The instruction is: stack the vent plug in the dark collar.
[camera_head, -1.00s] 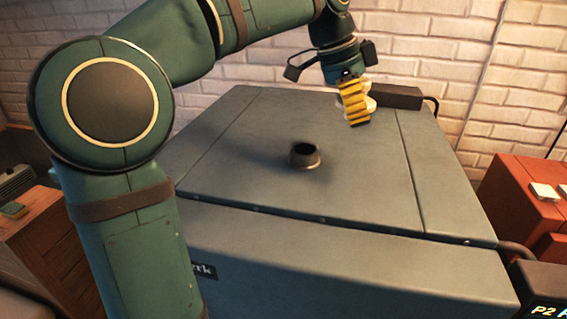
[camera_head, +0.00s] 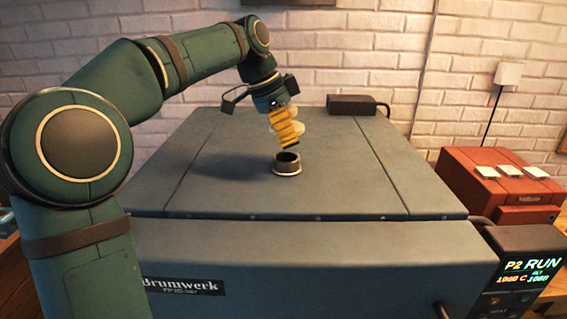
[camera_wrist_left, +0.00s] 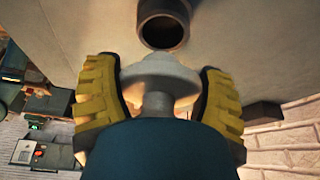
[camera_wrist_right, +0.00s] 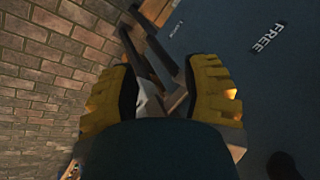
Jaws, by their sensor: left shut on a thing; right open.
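The dark collar (camera_head: 287,164) is a short round ring standing on the grey lid of the kiln. In the left wrist view its open mouth (camera_wrist_left: 162,27) shows as a dark hole just beyond the plug. My left gripper (camera_head: 285,130), with yellow ribbed fingers, is shut on the pale vent plug (camera_wrist_left: 158,85). The plug's wide flange and narrow neck show between the fingers. The gripper holds it tilted, above and close behind the collar, apart from it as far as I can tell. My right gripper (camera_wrist_right: 160,95) is open, with its fingers apart, away from the lid.
The grey kiln lid (camera_head: 340,180) is broad and mostly clear. A dark box (camera_head: 352,104) sits at its back edge. A display panel (camera_head: 530,270) stands front right. A red cabinet (camera_head: 495,190) with pale tiles stands at the right.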

